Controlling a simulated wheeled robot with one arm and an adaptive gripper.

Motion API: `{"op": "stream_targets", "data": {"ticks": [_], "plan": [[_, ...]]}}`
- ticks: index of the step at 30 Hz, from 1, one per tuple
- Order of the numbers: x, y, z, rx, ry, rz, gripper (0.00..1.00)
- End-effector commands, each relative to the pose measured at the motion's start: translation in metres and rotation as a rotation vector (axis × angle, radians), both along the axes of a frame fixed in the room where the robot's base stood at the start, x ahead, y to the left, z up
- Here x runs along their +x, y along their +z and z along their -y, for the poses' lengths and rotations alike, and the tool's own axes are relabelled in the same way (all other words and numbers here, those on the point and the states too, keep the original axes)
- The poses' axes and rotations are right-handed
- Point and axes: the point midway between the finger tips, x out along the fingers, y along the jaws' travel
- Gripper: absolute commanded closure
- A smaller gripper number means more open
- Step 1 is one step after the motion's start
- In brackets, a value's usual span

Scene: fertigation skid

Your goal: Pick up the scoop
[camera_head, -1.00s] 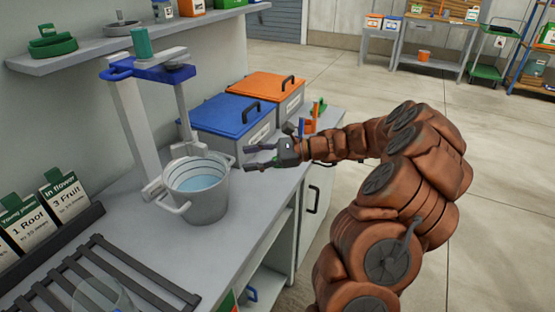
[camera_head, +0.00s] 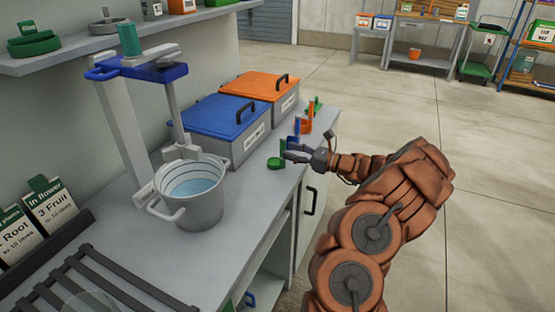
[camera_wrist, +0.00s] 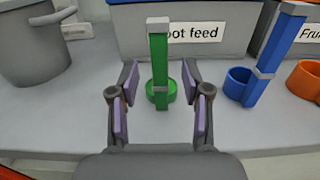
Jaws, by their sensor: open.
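A green scoop (camera_wrist: 160,92) with a tall upright handle and a round cup stands on the bench in the wrist view. My gripper (camera_wrist: 160,78) is open, with one finger on each side of the green scoop and gaps between the fingers and it. In the head view the green scoop's cup (camera_head: 275,163) shows just left of my gripper (camera_head: 288,154), at the bench's front edge. A blue scoop (camera_wrist: 262,75) stands to the right in the wrist view. Part of an orange scoop (camera_wrist: 306,80) shows at the right edge.
A grey bin with a blue lid (camera_head: 222,117) and one with an orange lid (camera_head: 263,86) stand behind the scoops. A grey bucket of water (camera_head: 200,210) stands to the left under a white stand. A slatted black rack (camera_head: 105,285) lies nearer. Open floor lies right of the bench.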

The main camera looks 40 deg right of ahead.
Motion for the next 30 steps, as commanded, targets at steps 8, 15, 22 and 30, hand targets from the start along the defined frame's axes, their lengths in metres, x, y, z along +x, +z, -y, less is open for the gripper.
{"op": "stream_targets", "data": {"ticks": [8,15,22,30], "plan": [[0.031,-0.001,-0.02,0.0,0.007,-0.002,0.52],[0.035,-0.002,-0.022,-0.001,0.003,-0.001,0.52],[0.035,-0.002,-0.021,-0.001,0.003,-0.001,0.68],[0.035,-0.002,-0.022,-0.001,0.003,-0.001,0.96]]}}
